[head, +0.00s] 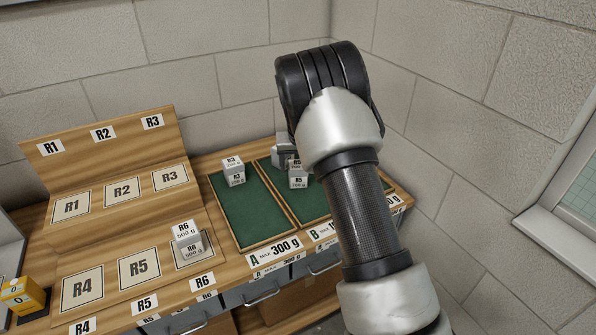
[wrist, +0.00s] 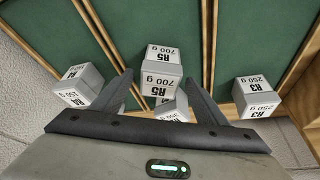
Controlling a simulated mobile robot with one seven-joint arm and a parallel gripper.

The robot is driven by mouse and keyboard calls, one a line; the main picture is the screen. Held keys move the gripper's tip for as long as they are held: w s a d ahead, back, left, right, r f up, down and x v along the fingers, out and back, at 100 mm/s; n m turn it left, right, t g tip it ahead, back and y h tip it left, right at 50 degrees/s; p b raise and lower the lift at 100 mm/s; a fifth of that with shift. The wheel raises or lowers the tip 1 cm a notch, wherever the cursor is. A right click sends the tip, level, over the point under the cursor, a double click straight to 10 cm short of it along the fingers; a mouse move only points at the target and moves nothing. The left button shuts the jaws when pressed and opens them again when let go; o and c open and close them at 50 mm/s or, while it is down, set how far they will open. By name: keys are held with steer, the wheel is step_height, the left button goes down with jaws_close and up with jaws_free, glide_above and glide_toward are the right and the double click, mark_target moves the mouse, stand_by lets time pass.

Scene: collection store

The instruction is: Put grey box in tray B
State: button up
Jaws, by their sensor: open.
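Several pale grey boxes with labels are in view, and I cannot tell which one the task means by colour alone. The box marked R5 700 g (head: 298,181) stands in tray B (head: 309,207); it also shows in the wrist view (wrist: 162,62), ahead of and between my fingers. A smaller pale box (wrist: 172,107) lies nearer my gripper, its label mostly hidden. My gripper (wrist: 157,84) is open, its fingers apart on either side of these two boxes, with no clear contact. In the head view it is largely hidden behind my arm.
Tray A (head: 246,243), left of tray B, holds the R3 250 g box (head: 235,176). An R4 box (wrist: 77,87) shows at the left in the wrist view. The R6 500 g box (head: 190,246) stands on the shelf. A yellow box (head: 20,298) is at far left. Walls close in behind.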

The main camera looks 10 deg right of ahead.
steer(key=s+r+y, duration=0.1)
steer(key=s+r, duration=2)
steer(key=r, duration=0.2)
steer(key=s+n+t, duration=0.1)
steer(key=s, duration=2.1)
steer(key=shift+s+r+h, duration=0.15)
steer(key=shift+r+h, duration=0.15)
steer(key=shift+r, duration=0.05)
